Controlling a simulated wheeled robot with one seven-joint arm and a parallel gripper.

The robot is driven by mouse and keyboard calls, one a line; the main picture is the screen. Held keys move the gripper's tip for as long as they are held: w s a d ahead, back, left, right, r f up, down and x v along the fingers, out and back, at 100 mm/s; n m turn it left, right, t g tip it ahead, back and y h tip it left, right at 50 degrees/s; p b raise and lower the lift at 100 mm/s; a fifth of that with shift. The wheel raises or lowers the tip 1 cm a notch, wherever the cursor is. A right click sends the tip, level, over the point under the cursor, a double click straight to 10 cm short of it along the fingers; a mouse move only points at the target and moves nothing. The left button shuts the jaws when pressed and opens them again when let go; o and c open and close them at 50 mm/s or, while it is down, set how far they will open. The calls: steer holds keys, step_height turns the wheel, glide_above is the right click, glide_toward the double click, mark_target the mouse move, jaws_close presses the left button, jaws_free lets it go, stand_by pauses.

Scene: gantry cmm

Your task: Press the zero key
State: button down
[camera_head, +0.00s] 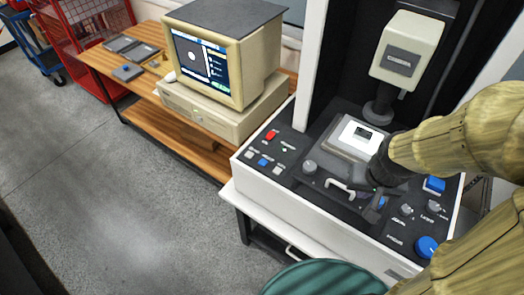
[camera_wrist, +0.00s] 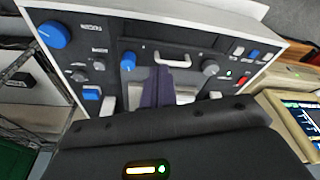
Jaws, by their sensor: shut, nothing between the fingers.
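The machine's control panel (camera_head: 318,196) carries several keys and knobs; the labels are too small to read, so I cannot tell which is the zero key.
A large blue knob (camera_head: 427,247) and a raised blue button (camera_head: 434,185) are at the panel's right. The probe head (camera_head: 407,48) hangs above the stage with a white part (camera_head: 361,135). A computer (camera_head: 215,60) stands left on a wooden bench (camera_head: 160,117). Floor at left is clear.

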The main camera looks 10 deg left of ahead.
steer(key=shift+d, duration=0.1)
stand_by(0.3)
steer(key=m+t+y+p, duration=0.25)
steer(key=m+y, duration=0.45)
steer(key=m, duration=1)
glide_above(252, 156)
step_height(252, 156, down, 8)
steer(key=shift+t+b, duration=0.4)
steer(key=shift+t, duration=0.05)
steer(key=shift+f+b, duration=3.15)
steer(key=shift+f, duration=1.25)
